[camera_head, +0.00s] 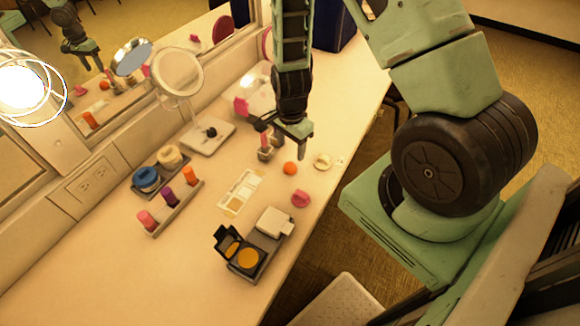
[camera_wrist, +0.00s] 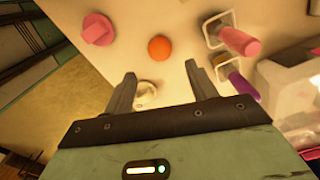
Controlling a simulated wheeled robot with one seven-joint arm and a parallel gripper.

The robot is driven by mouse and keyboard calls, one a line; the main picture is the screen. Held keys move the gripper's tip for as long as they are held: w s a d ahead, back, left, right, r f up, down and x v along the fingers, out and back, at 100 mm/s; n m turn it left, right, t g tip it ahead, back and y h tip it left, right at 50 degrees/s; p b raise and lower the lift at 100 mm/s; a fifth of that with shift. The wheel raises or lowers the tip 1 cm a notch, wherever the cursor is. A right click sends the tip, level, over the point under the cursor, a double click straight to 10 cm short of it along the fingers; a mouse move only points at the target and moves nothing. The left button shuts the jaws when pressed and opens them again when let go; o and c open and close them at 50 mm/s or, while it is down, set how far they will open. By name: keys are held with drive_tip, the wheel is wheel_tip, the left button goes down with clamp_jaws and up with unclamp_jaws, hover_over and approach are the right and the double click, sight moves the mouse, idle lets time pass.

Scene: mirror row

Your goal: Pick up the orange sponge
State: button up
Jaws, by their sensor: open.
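The orange sponge (camera_head: 290,168) is a small round ball on the pale counter, near its front edge. In the wrist view it (camera_wrist: 160,47) lies beyond the fingertips, roughly centred between them. My gripper (camera_head: 284,140) points down over the counter, just behind the sponge in the head view. In the wrist view its two fingers (camera_wrist: 160,75) are spread apart with nothing held between them. The sponge is in full view and apart from the fingers.
A pink piece (camera_head: 300,198) and a cream round piece (camera_head: 322,161) lie near the sponge. An upright pink-topped item (camera_wrist: 240,41) stands close by. A palette (camera_head: 241,192), an open compact (camera_head: 247,258) and a round mirror (camera_head: 178,72) occupy the counter. Its lower left is clear.

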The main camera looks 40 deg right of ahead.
sight(290, 165)
drive_tip(key=shift+a+f+p, duration=0.1)
drive_tip(key=shift+f+p, duration=0.9)
drive_tip(key=shift+f, duration=2.5)
drive_tip(key=shift+c, duration=0.4)
drive_tip(key=c, duration=1)
